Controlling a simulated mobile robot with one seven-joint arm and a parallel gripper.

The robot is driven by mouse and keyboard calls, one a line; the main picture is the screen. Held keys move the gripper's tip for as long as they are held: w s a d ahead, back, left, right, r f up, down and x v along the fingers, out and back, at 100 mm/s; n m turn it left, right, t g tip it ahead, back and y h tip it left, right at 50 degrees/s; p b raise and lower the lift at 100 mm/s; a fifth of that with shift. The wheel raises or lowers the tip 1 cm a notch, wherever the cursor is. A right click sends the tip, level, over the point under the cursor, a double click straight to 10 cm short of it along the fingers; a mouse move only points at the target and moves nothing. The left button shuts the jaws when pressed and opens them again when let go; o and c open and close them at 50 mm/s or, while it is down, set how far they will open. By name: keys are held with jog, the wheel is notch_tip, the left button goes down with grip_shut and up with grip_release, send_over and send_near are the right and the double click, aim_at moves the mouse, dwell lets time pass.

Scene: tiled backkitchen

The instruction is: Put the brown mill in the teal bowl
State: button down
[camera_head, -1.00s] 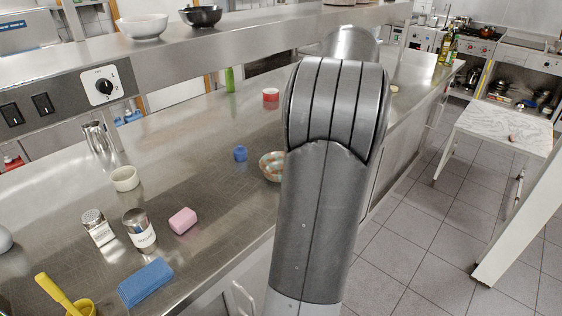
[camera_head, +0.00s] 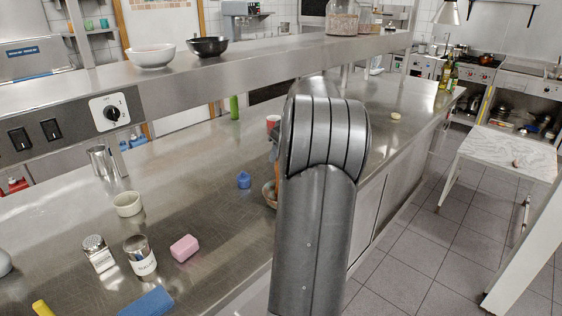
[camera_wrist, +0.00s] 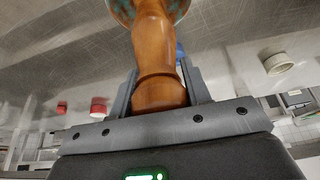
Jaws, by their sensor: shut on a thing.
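The brown mill (camera_wrist: 155,50) is between the fingers of my gripper (camera_wrist: 160,85) in the wrist view, and my gripper is shut on it. The mill's far end reaches the top edge of that view, where part of the patterned teal bowl (camera_wrist: 122,10) shows around it. I cannot tell whether the mill is inside the bowl or only over it. In the head view the bowl (camera_head: 269,195) stands on the steel counter, mostly hidden behind my arm. My gripper is hidden there too.
A blue object (camera_head: 243,180) stands left of the bowl on the counter (camera_head: 200,215). A pink block (camera_head: 184,248), a white cup (camera_head: 128,204) and shakers (camera_head: 139,256) are further left. A red can (camera_head: 272,122) stands behind. A raised shelf (camera_head: 240,70) runs along the back.

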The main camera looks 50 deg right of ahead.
jog(key=shift+f, duration=1.8)
jog(key=c, duration=0.8)
grip_release()
jog(key=shift+o, duration=0.2)
